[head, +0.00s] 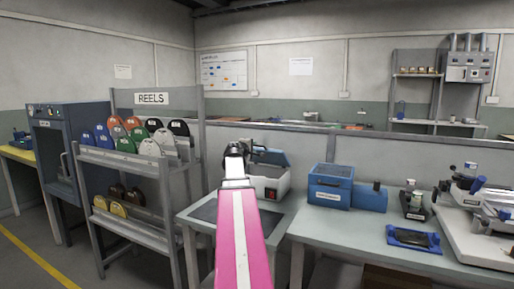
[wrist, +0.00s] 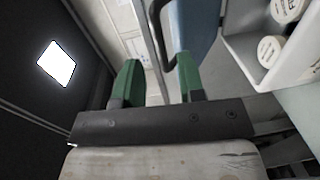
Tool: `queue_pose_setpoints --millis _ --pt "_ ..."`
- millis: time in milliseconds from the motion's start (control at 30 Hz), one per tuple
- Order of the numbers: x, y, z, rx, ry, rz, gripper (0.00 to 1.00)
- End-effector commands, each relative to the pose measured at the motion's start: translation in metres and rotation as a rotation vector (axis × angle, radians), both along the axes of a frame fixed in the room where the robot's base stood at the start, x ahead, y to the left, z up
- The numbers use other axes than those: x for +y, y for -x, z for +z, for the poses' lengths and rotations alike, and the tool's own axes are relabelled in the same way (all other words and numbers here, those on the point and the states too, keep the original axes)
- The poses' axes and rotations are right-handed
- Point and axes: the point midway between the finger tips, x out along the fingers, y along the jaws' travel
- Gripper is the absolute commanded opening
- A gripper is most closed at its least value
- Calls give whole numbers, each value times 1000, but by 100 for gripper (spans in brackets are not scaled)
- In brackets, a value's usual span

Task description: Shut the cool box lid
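The cool box (head: 283,186) is a pale box on the grey bench, partly hidden behind my arm. Its blue lid (head: 273,157) stands raised and tilted back, so the box is open. In the wrist view the blue lid (wrist: 197,28) is at the top, with a dark bar handle along its left edge. The white box wall (wrist: 240,58) is to its right, with round white-topped items inside. My gripper (head: 236,149) is beside the lid's left side. In the wrist view its green fingers (wrist: 158,75) are apart with nothing between them; I cannot tell whether one touches the lid.
A blue crate (head: 330,187) and a smaller blue box (head: 370,197) stand on the bench to the right. A reels rack (head: 140,160) stands to the left. A blue tray (head: 413,239) lies at the bench front. The bench between is clear.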

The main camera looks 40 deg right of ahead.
Motion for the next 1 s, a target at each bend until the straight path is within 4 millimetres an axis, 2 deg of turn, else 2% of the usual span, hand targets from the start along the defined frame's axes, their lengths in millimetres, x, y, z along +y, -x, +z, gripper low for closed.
queue_pose_setpoints --millis 100,300,667,767,800,1000 --pt "-23 -13 -2 1 -1 -2 36" --pt "-48 -26 -5 1 -1 -1 36" --pt "-53 -27 -6 0 0 0 36" --pt "-53 -27 -6 0 0 0 7" --pt "-53 -27 -6 0 0 0 0" --pt "-52 -27 -6 0 -1 0 0"
